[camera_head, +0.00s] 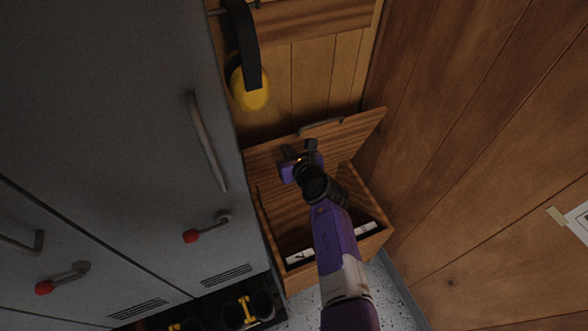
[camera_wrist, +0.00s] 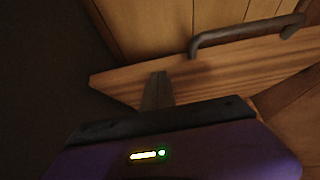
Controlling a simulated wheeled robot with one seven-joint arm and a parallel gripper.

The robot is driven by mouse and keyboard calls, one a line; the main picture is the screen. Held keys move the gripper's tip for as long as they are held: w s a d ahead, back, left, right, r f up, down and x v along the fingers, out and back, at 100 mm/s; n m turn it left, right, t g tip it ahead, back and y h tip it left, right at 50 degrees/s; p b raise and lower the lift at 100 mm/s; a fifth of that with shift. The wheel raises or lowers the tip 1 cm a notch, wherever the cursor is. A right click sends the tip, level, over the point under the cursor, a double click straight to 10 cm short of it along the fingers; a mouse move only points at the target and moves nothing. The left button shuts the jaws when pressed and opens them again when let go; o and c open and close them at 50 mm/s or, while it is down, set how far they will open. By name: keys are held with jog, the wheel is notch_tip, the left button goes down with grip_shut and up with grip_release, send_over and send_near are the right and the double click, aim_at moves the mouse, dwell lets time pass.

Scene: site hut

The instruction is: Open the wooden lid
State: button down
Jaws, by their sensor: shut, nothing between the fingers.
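The wooden lid (camera_head: 352,133) stands raised at the back of the wooden box (camera_head: 301,277), leaning toward the rear wall. The box's inside shows below it. The lid's grey handle (camera_head: 320,127) is along its upper edge. In the wrist view the lid (camera_wrist: 230,72) crosses the middle, with the handle (camera_wrist: 240,32) above it. My gripper (camera_head: 298,149) is shut and empty, in front of the lid's inner face, below and left of the handle. A dark finger (camera_wrist: 157,90) overlaps the lid in the wrist view; I cannot tell whether it touches.
Grey lockers (camera_head: 130,110) with handles stand close on the left. A wooden wall (camera_head: 480,140) closes off the right. Yellow ear defenders (camera_head: 250,92) hang behind the lid. White labels or papers (camera_head: 300,256) show near the box's front. Dark boots (camera_head: 245,310) stand below the lockers.

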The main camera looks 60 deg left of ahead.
jog(key=shift+a+r, duration=0.25)
jog(key=shift+a, duration=0.35)
jog(key=shift+a+r, duration=0.25)
jog(key=shift+a, duration=0.35)
